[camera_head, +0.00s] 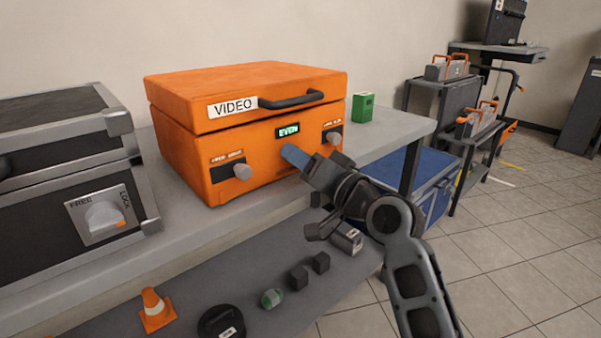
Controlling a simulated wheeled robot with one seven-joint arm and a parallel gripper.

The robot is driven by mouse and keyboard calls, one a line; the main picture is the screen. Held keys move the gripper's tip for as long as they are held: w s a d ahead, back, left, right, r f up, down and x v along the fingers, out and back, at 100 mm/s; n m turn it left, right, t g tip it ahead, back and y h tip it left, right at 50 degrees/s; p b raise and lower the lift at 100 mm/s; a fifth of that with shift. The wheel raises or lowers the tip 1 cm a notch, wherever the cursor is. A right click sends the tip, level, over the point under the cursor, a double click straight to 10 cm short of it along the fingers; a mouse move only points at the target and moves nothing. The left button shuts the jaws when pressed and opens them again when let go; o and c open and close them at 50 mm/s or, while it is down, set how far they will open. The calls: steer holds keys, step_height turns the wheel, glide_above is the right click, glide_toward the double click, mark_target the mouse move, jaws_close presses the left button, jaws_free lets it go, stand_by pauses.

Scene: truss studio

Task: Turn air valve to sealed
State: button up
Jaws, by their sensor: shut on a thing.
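An orange case (180,150) labelled VIDEO stands closed on the grey bench, with a dark handle (288,99) on its lid. Its front has a small lit display (289,132) reading EVEN, a grey left knob (242,171) and a grey right knob (332,138). The small print by the knobs is too blurred to read. My gripper (291,154) reaches in from the right and is shut at the front below the display, between the two knobs. The blue fingers hide what they grip there, which fits the air valve's place; its setting cannot be seen.
A black and grey case (28,200) with a FREE/LOCK knob (103,215) stands at left. A green box (363,107) sits right of the orange case. The lower shelf (215,290) holds an orange cone (156,308) and several small items. Tiled floor is open at right.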

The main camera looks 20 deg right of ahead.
steer(key=shift+f+n+b, duration=0.3)
steer(key=shift+n+b, duration=0.15)
steer(key=shift+n, duration=0.25)
steer(key=o, duration=1)
steer(key=shift+r, duration=0.2)
steer(key=v, duration=0.7)
steer(key=shift+s+d, duration=0.25)
steer(key=shift+s, duration=0.05)
